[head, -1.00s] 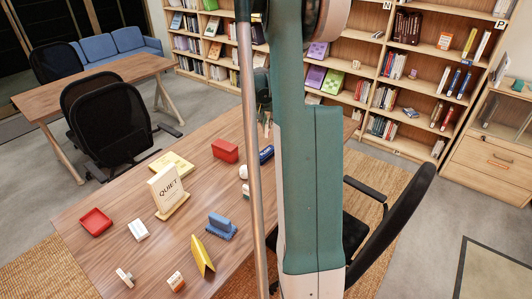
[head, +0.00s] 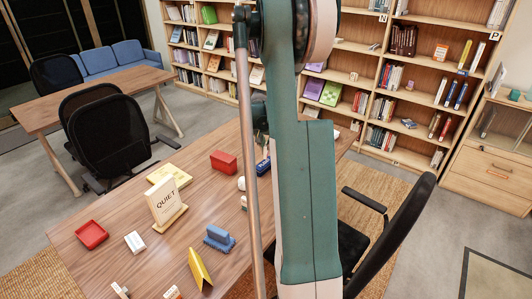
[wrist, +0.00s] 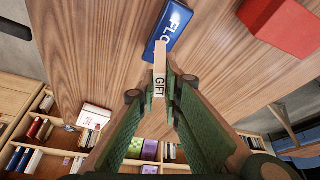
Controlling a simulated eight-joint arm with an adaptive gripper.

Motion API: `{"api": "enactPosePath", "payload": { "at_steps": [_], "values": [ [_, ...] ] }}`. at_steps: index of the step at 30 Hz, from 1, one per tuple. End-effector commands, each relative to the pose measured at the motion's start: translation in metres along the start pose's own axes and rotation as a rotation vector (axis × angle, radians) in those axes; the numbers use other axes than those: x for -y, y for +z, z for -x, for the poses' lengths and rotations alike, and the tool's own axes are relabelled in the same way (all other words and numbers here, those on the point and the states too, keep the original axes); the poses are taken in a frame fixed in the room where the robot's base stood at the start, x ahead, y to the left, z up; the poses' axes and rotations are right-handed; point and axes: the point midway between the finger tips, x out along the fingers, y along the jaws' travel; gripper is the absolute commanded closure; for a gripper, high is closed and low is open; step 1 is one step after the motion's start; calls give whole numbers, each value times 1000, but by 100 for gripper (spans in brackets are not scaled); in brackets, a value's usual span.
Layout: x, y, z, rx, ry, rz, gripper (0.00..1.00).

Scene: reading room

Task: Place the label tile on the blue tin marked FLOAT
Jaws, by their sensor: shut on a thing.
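My gripper (wrist: 172,88) is shut on a narrow, pale tile (wrist: 160,72) that reads GIFT in the wrist view. The blue tin (wrist: 176,22) lies just past the tile's tip, with FLO readable and the rest hidden or cut off. The tile's end overlaps the tin's near edge in the picture; I cannot tell whether they touch. In the head view the blue tin (head: 263,166) is on the wooden table, partly covered by my arm.
A red box (head: 224,162) stands left of the tin. A black chair (head: 395,230) stands at right.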

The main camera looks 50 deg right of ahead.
Motion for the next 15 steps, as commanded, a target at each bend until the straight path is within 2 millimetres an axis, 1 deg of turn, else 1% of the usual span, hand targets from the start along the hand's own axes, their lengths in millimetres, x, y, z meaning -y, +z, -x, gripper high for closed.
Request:
{"api": "enactPosePath", "payload": {
  "at_steps": [5, 12, 15],
  "values": [
    [0, 2, -4, 0, 0, 0, 100],
    [0, 11, -27, 0, 0, 0, 100],
    [0, 14, -34, 0, 0, 0, 100]
  ]
}}
